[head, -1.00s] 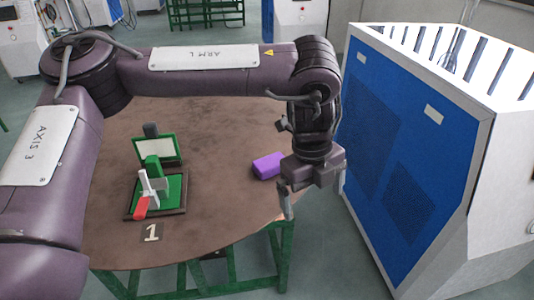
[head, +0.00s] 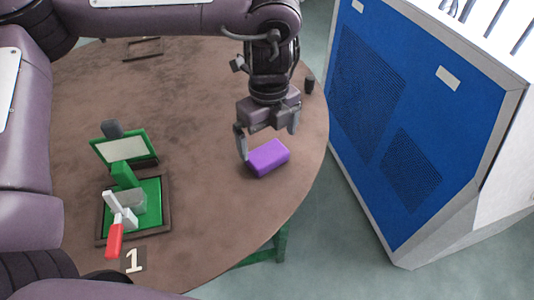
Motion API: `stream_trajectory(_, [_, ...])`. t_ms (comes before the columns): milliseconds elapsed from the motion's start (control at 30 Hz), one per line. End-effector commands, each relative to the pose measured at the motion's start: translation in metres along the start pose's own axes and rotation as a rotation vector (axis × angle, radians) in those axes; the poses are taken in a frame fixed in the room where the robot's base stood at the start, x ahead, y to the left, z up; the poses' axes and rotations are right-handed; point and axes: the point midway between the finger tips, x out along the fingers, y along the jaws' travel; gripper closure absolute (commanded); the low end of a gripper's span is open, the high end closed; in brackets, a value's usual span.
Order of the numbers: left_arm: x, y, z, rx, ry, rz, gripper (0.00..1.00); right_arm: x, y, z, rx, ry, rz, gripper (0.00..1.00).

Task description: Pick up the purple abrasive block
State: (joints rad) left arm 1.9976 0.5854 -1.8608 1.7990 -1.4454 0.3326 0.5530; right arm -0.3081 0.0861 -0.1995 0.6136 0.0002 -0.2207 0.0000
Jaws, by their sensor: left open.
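The purple abrasive block (head: 268,158) lies on the brown round table (head: 205,205), toward its right side. My left gripper (head: 267,143) points down just above and behind the block. Its two fingers are apart, with one at the block's left end and the other beyond its right end. Nothing is held between them. I cannot tell whether a finger touches the block. My right gripper does not show.
A green fixture (head: 130,190) with an open lid and a red-handled clamp (head: 115,238) stands on the left, near a "1" label (head: 132,261). A small dark cylinder (head: 309,84) is near the far right edge. A blue-panelled cabinet (head: 395,130) stands right of the table.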

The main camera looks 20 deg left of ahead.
Motion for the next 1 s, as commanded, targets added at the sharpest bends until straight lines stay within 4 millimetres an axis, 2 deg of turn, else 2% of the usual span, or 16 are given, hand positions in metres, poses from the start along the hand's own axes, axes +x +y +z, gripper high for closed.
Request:
stream_trajectory(33, [0.005, 0.001, 0.001, -0.001, 0.001, 0.005, 0.0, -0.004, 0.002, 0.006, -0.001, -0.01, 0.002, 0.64])
stream_trajectory(133, [0.02, 0.002, 0.002, -0.001, 0.0, 0.006, 0.0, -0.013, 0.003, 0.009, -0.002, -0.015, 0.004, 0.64])
stream_trajectory(300, [0.042, 0.001, 0.002, -0.002, 0.0, 0.003, 0.0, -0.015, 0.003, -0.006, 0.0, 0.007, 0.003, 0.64])
stream_trajectory(433, [0.046, 0.0, 0.002, -0.002, 0.0, 0.0, 0.0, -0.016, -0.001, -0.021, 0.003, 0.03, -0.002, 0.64])
stream_trajectory(567, [0.046, 0.0, 0.002, -0.002, 0.0, 0.0, 0.0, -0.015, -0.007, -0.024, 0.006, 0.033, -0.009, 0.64])
stream_trajectory(900, [0.045, 0.0, 0.002, -0.002, 0.0, 0.0, 0.42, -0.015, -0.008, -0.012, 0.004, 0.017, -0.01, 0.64])
stream_trajectory(1000, [0.045, 0.0, 0.002, -0.002, 0.0, 0.0, 0.42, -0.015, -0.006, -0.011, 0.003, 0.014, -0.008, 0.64])
